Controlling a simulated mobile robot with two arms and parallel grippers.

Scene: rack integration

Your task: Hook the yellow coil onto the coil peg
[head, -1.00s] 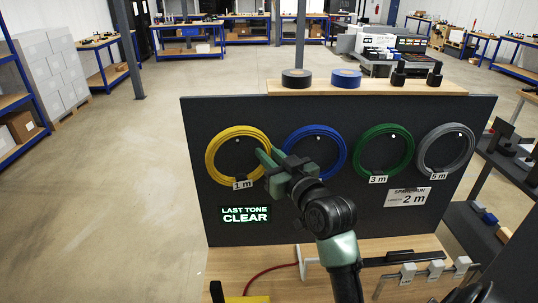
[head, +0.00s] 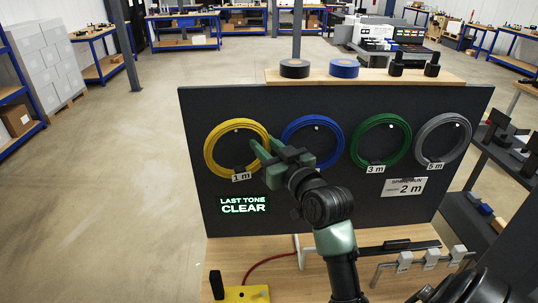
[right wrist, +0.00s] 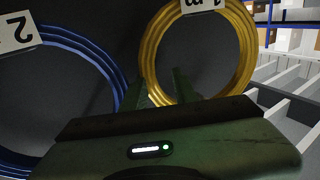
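The yellow coil (head: 208,150) hangs at the far left of a dark upright board, above a "1 m" label. A small white peg end (head: 238,130) shows inside its ring near the top. I cannot tell which peg is the coil peg. My right gripper (head: 266,152) is at the coil's right side. In the right wrist view the gripper (right wrist: 163,92) has its fingers apart, seemingly one on each side of the yellow coil's band (right wrist: 151,50). Contact is not clear. My left gripper is not in view.
Blue (head: 288,135), green (head: 356,148) and grey (head: 419,145) coils hang on the same board (head: 330,205), the blue one close to my right gripper. Tape rolls (head: 344,68) stand on the shelf above. A white bracket and grey clips (head: 404,262) are on the bench below.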

